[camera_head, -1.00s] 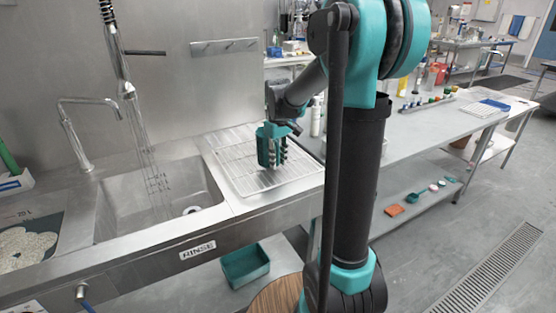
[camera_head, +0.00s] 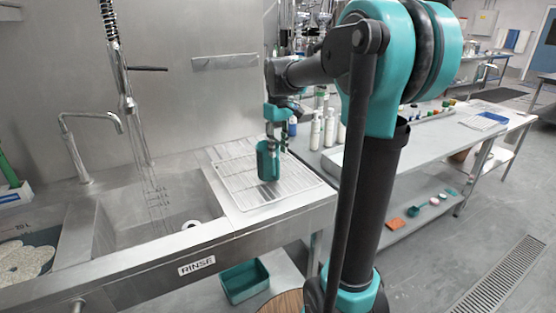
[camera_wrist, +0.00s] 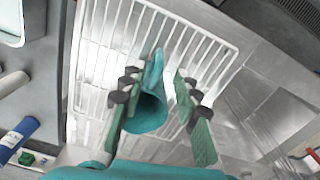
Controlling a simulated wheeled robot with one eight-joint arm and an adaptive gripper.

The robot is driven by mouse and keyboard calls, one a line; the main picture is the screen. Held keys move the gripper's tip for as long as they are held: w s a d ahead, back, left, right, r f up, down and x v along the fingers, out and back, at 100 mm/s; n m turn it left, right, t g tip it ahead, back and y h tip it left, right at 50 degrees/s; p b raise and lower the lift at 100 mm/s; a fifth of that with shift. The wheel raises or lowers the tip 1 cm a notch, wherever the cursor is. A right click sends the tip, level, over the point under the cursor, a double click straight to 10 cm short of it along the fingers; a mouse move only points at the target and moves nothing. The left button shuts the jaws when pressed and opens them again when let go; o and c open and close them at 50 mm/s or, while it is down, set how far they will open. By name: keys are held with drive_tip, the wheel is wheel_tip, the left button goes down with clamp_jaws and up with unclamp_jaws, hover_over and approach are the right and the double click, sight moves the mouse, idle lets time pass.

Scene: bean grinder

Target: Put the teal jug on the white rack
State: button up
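In the wrist view, the fingers of my gripper (camera_wrist: 160,110) are spread. The jug (camera_wrist: 147,114) shows its open mouth between them, close to the left finger, with a gap to the right finger. The rack (camera_wrist: 190,32) spreads out behind it. The jug's lower part is hidden in the wrist view.
A sink basin (camera_head: 150,212) with tall taps lies left of the rack. Several bottles (camera_head: 330,128) stand right of my gripper on the steel counter. A teal bin (camera_head: 245,281) sits below the counter. The rack's right part is bare.

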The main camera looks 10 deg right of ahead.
drive_tip(key=shift+r, duration=0.65)
drive_tip(key=s+f+m, duration=0.1)
drive_tip(key=s+f, duration=0.2)
drive_tip(key=s+d+f+t, duration=0.1)
drive_tip(key=s+f, duration=0.2)
drive_tip(key=f, duration=0.1)
drive_tip(key=s+d+f+m+t, duration=0.1)
drive_tip(key=s+f, duration=0.2)
drive_tip(key=shift+s+f+m, duration=0.15)
drive_tip(key=shift+f+m, duration=0.1)
drive_tip(key=shift+m, duration=0.05)
drive_tip(key=s+d+f+m+t, duration=0.1)
drive_tip(key=s+f+m+t, duration=0.1)
drive_tip(key=s+f, duration=0.9)
drive_tip(key=shift+s+d+f+m, duration=0.25)
drive_tip(key=shift+s+m, duration=0.35)
drive_tip(key=shift+s, duration=0.3)
